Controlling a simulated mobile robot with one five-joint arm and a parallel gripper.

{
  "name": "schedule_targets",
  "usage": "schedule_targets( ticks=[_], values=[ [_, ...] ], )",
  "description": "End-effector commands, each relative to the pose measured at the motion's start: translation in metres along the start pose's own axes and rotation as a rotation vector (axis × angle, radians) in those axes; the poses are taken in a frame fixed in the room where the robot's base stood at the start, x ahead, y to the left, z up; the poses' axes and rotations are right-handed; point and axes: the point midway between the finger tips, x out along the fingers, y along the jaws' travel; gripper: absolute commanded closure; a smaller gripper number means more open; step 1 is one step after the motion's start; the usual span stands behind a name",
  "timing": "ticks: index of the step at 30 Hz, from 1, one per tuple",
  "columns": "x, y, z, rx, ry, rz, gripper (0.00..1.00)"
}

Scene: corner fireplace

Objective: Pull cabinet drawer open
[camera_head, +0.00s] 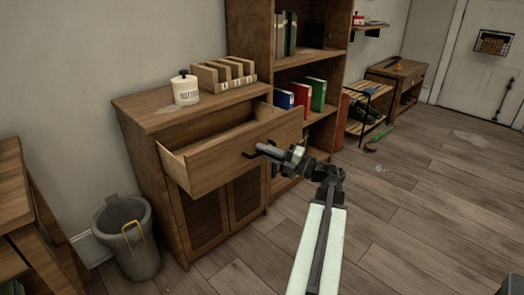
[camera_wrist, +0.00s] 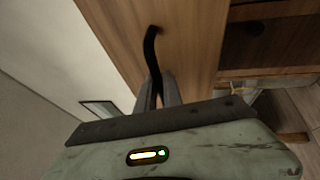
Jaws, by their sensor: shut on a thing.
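The wooden cabinet (camera_head: 165,105) stands against the wall in the head view. Its top drawer (camera_head: 215,165) is pulled well out, and its empty inside shows. My gripper (camera_head: 262,151) is at the black handle on the drawer front. In the wrist view the curved black handle (camera_wrist: 150,50) runs down between my gripper's fingers (camera_wrist: 160,92), which are shut on it. The drawer front (camera_wrist: 185,45) fills the middle of that view. The fingertips are partly hidden in the head view by their small size.
A white canister (camera_head: 185,90) and a wooden organizer (camera_head: 224,74) stand on the cabinet top. A grey bin (camera_head: 127,240) stands at the left of the cabinet. A bookshelf (camera_head: 335,60) with several binders adjoins its right side. The wooden floor (camera_head: 420,215) to the right is mostly clear.

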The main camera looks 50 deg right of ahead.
Motion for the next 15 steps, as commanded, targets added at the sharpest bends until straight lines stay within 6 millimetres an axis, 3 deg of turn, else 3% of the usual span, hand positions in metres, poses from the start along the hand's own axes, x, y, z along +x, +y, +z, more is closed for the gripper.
schedule_targets(
  ticks=[3, 4, 6, 15],
  values=[
    [-0.0004, -0.0002, 0.0005, 0.0, -0.001, -0.001, 1.0],
    [-0.0004, -0.0002, 0.0006, 0.0, -0.001, -0.001, 0.81],
    [-0.0004, -0.0002, 0.0005, 0.0, -0.001, -0.001, 0.68],
    [-0.0017, -0.0003, 0.0004, -0.001, -0.001, 0.0, 0.68]
  ],
)
